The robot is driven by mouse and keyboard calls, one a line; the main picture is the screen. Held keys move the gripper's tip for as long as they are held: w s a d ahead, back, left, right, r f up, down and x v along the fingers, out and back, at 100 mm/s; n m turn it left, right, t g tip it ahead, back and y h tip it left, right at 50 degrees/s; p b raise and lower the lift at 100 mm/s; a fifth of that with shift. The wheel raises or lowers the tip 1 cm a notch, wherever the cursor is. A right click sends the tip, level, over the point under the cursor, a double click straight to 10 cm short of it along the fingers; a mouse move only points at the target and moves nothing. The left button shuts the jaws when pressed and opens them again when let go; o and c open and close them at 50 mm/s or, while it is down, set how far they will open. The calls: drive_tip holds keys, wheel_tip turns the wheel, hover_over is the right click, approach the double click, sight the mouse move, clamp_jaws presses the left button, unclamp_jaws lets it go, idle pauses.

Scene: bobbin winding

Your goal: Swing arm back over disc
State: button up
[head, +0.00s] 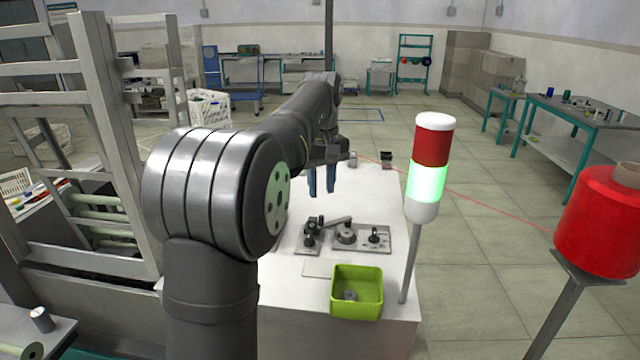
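The winding device (376,246) is a grey plate with small dark fittings on the white table. A round grey disc (346,236) sits near its middle. A dark swing arm (332,223) runs from a post (311,238) on the left toward the back edge of the disc; from here I cannot tell whether it lies over the disc or behind it. My gripper (321,192) has blue fingers pointing down, with a gap between them and nothing visible in it. It hangs above and behind the device, apart from it.
A green bin (357,313) with a small grey piece inside stands at the table's front. A signal lamp (427,180), lit green, rises at the right edge. A red thread (480,201) runs from a large red spool (600,225) to the table's back. Shelving (110,130) stands left.

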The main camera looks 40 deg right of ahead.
sight(322, 216)
drive_tip(key=shift+f, duration=3.75)
drive_tip(key=c, duration=0.6)
drive_tip(key=shift+o, duration=0.2)
drive_tip(key=shift+s, duration=0.1)
drive_tip(key=shift+s+a, duration=0.15)
drive_tip(key=shift+s, duration=0.65)
drive_tip(key=shift+s+r, duration=0.1)
drive_tip(key=shift+s, duration=0.4)
drive_tip(key=o, duration=0.6)
